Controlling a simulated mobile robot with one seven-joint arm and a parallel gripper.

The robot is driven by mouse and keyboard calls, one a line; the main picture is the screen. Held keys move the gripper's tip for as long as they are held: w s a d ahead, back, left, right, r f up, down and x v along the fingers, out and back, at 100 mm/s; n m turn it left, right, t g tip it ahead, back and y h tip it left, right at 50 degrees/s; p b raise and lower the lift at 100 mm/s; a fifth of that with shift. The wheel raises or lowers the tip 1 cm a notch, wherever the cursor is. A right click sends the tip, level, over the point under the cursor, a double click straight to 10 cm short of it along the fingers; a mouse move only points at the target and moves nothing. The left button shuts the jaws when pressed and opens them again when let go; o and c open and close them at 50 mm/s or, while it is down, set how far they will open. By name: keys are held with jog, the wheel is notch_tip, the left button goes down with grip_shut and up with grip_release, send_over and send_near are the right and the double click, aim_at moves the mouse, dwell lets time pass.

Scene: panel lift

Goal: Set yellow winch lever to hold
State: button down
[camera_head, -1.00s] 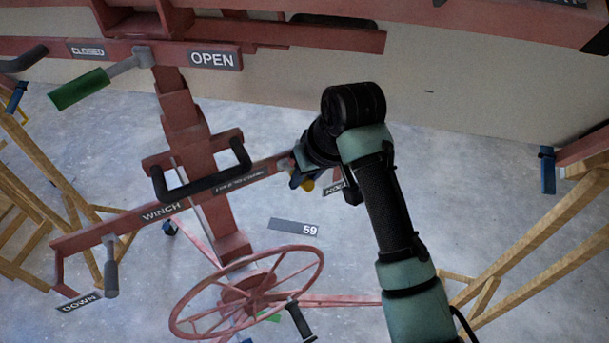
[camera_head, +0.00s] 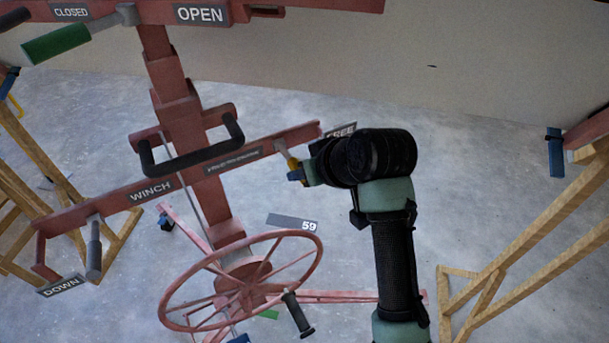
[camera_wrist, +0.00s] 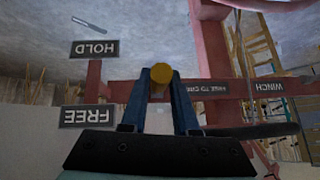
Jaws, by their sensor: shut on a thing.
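The yellow winch lever (camera_head: 292,163) hangs on a short grey stem near the right end of the red winch beam (camera_head: 109,200). My gripper (camera_head: 297,174) is shut on its yellow end. In the wrist view, the round yellow knob (camera_wrist: 161,73) sits between my two blue fingertips (camera_wrist: 160,82). The HOLD plate (camera_wrist: 95,49) and FREE plate (camera_wrist: 88,117) appear upside down, left of the fingers. The knob's height in that picture lies between them; I cannot tell its exact setting. In the head view, the FREE plate (camera_head: 341,131) shows behind my wrist, and HOLD is hidden.
A red handwheel (camera_head: 240,280) stands below the beam. A black bar handle (camera_head: 194,157) juts out at the mast. A grey lever (camera_head: 94,249) hangs near the DOWN plate (camera_head: 62,286). A green-handled lever (camera_head: 56,44) is upper left. Yellow frames (camera_head: 535,235) stand right.

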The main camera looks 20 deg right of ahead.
notch_tip(320, 180, down, 6)
jog(key=t+b, duration=0.6)
jog(key=b, duration=0.7)
jog(key=shift+w+f+y, duration=0.15)
jog(key=shift+w+y, duration=0.05)
jog(key=shift+y, duration=0.2)
jog(key=shift+t, duration=0.3)
jog(key=c, duration=0.7)
grip_release()
jog(key=shift+w, duration=0.1)
jog(key=v, duration=1.3)
